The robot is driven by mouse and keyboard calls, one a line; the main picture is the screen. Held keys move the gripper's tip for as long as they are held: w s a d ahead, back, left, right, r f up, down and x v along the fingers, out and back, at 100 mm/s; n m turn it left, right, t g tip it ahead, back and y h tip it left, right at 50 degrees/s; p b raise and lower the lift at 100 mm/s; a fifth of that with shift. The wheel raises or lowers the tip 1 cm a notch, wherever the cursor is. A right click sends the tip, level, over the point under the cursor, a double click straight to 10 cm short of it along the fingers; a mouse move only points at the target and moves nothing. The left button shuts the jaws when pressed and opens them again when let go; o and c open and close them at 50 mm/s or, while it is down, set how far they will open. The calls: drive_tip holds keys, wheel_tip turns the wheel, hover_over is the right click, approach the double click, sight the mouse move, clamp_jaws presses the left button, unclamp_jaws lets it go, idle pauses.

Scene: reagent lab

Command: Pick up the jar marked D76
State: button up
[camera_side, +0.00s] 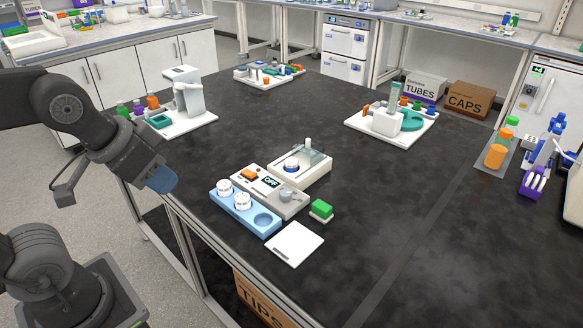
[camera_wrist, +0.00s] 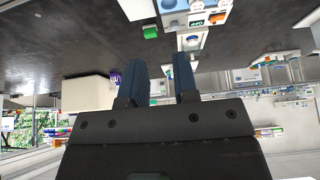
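Two white-topped jars (camera_side: 224,187) (camera_side: 242,200) sit in a light blue rack (camera_side: 250,226) on the black bench, in its far-left and middle wells. The near-right well is empty. A third round white-topped item (camera_side: 291,163) sits on a white device behind. The marks on the tops are too small to read, so I cannot tell which jar is D76. My gripper (camera_side: 162,180) is up at the left, above the bench edge and clear of the rack. In the wrist view, its two blue fingers (camera_wrist: 160,62) are apart with nothing between them.
A grey device (camera_side: 285,207) with an OFF display stands directly behind the rack. The white device with a clear cover (camera_side: 312,160) is behind that. A green-topped block (camera_side: 321,209) and a white square plate (camera_side: 294,244) lie to the right.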

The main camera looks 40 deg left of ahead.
drive_tip(key=o, duration=0.8)
drive_tip(key=w+a+r+n, duration=0.1)
drive_tip(key=w+a+r, duration=0.15)
drive_tip(key=w, duration=0.85)
drive_tip(key=n+g+y, duration=0.1)
drive_tip(key=n+g, duration=0.1)
drive_tip(key=n, duration=0.1)
hover_over(291, 161)
drive_tip(key=s, duration=0.1)
drive_tip(key=f, duration=1.9)
drive_tip(key=shift+s+d+f, duration=0.15)
drive_tip(key=shift+s+d, duration=0.05)
drive_tip(key=shift+d, duration=0.1)
drive_tip(key=shift+s+x, duration=0.15)
drive_tip(key=shift+x, duration=1.35)
drive_tip(key=shift+s+x, duration=0.1)
drive_tip(key=shift+x, duration=1.35)
